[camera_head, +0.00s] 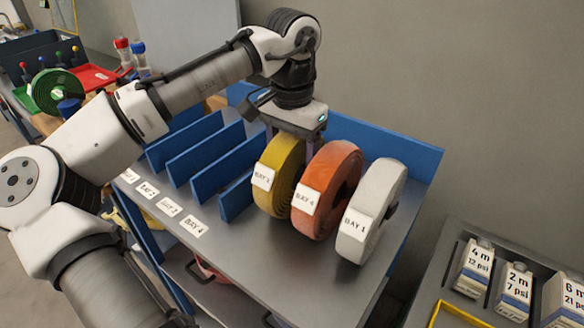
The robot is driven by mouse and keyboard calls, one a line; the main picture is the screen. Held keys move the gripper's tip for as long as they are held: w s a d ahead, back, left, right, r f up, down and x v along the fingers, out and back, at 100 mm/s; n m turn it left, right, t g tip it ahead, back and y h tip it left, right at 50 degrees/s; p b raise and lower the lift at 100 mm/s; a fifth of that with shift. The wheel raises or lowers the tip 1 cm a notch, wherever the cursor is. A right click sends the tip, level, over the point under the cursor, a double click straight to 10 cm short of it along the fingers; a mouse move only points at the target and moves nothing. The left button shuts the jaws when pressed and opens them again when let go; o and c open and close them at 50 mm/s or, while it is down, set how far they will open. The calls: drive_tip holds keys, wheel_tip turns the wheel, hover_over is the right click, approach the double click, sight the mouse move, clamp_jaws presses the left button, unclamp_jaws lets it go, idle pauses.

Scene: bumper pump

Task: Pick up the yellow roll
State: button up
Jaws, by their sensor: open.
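The yellow roll (287,180) stands upright on the metal table, leftmost of three rolls, with a white bay label on its front. My gripper (290,142) is directly above it, pointing down, with its open fingers at the roll's top. The fingers are partly hidden by the rolls, so I cannot tell whether they touch the yellow roll. The orange roll (322,210) stands close on its right, labelled "BAY 4".
A white roll (378,205) labelled "BAY 1" stands right of the orange one. Blue dividers (205,155) form bays on the left of the metal table (255,260). A box of labelled cartons (475,262) is at lower right.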

drive_tip(key=shift+f, duration=0.45)
drive_tip(key=shift+c, duration=0.4)
drive_tip(key=shift+r, duration=0.1)
clamp_jaws()
